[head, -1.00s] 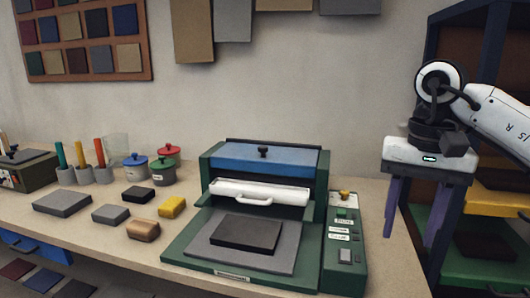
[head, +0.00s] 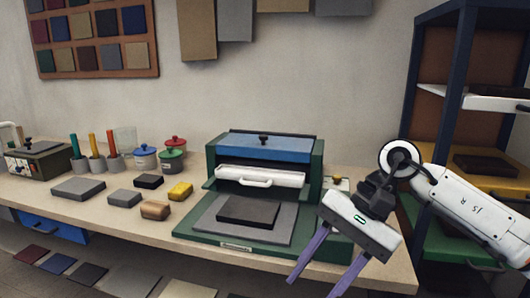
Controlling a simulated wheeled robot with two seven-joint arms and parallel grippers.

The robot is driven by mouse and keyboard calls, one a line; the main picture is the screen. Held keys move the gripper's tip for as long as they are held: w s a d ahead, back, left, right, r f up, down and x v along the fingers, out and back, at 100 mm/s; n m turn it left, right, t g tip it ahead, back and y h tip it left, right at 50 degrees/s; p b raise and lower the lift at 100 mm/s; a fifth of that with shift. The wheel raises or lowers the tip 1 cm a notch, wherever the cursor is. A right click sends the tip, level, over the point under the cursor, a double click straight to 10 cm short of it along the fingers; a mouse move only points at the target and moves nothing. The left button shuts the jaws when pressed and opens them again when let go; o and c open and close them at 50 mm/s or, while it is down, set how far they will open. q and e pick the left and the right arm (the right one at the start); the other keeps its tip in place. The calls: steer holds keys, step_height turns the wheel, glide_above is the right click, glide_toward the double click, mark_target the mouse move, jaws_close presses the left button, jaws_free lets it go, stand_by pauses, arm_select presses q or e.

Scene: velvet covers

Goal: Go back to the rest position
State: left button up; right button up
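My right gripper (head: 312,282) comes in from the right in the head view. Its two purple fingers are spread apart with nothing between them, and they point down and left at the bench's front edge. It covers part of the green press (head: 262,249) and its side control panel. On the press's grey plate (head: 207,226) lies a dark block (head: 249,211). The press has a blue top and a white bar with a handle (head: 257,183). My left gripper is not in view.
A shelf rack (head: 444,104) stands at the right. Fabric swatches (head: 60,263) lie below the bench front.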

steer(key=s+a+r+m+g+y, duration=0.1)
steer(key=s+a+m+y, duration=0.2)
steer(key=a+m+y, duration=0.3)
steer(key=s+a+r+m+y, duration=0.1)
steer(key=s+a+m+y, duration=0.3)
steer(key=a, duration=0.4)
steer(key=w+d+f+m+t+h, duration=0.1)
steer(key=w+d+f+m+t, duration=0.35)
steer(key=m+t, duration=0.85)
steer(key=w+d+f+m+t+h, duration=0.1)
steer(key=w+d+f+m+t, duration=0.4)
steer(key=m, duration=1.4)
steer(key=s+d+f+m+t+h, duration=0.1)
steer(key=d+f+m+h, duration=0.1)
steer(key=f+m+h, duration=0.25)
steer(key=s+d+f+m+h, duration=0.2)
steer(key=d+f+m+h, duration=0.1)
steer(key=f+m, duration=0.25)
steer(key=s+d+f+m+g+h, duration=0.2)
steer(key=s+f+m, duration=0.3)
steer(key=s+f, duration=0.4)
steer(key=s+d+f+m+g+h, duration=0.2)
steer(key=s+d+f+m+g, duration=0.3)
steer(key=s+f, duration=0.3)
step_height(320, 180, down, 3)
steer(key=shift+s+d+r+m, duration=0.1)
steer(key=shift+s+d+m, duration=0.15)
steer(key=shift+s+m, duration=0.25)
steer(key=shift+w+h, duration=0.1)
steer(key=shift+h, duration=0.15)
